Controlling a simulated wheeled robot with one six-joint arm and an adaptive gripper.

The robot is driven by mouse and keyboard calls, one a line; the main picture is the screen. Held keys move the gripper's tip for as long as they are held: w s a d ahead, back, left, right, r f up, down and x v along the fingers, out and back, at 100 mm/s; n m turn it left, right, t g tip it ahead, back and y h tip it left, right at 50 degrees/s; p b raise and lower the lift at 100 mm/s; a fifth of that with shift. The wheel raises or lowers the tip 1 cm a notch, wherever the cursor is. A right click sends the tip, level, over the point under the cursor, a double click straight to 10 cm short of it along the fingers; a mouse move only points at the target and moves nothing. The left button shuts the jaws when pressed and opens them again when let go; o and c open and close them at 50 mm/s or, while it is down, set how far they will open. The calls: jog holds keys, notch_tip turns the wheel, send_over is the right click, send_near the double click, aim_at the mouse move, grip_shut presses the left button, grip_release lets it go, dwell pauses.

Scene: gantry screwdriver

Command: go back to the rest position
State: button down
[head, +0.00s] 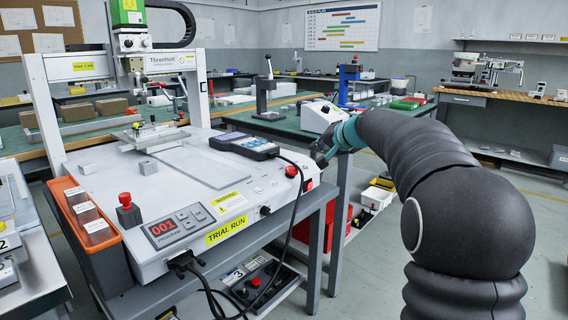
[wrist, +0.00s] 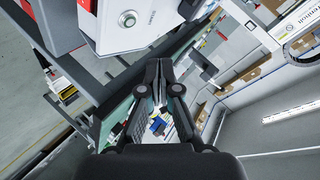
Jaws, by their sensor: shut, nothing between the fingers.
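My gripper (head: 322,152) is at the end of my arm, which reaches in from the right in the head view. It is in the air at the right front edge of the gantry machine (head: 215,235). In the wrist view my gripper (wrist: 160,66) has its fingers together and holds nothing. The gantry machine has a white base, a front panel with a red display, and a green and black screwdriver head (head: 130,22) on its crossbeam. Whether my gripper touches the machine's edge cannot be told.
A handheld pendant (head: 243,145) with a black cable lies on the machine's right side. A red button (head: 291,172) is near my gripper. Green benches with tools (head: 270,118) are behind. Open floor (head: 375,270) lies below my arm.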

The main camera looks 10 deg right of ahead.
jog(key=g, duration=0.2)
send_near(310, 175)
jog(key=x, duration=0.5)
jog(key=shift+s+a, duration=0.1)
jog(key=s+a+f+n+g+h+p, duration=0.1)
jog(key=s+f+g+h, duration=0.15)
jog(key=s, duration=0.85)
jog(key=s+a+f+n+g+h+p, duration=0.15)
jog(key=s+f, duration=0.25)
jog(key=s, duration=0.7)
jog(key=s+r+n+p, duration=0.1)
jog(key=s+p, duration=0.1)
jog(key=s, duration=0.9)
jog(key=s+r+n+h+p, duration=0.1)
jog(key=s+r+n+p, duration=0.1)
jog(key=s, duration=1)
jog(key=shift+p, duration=0.55)
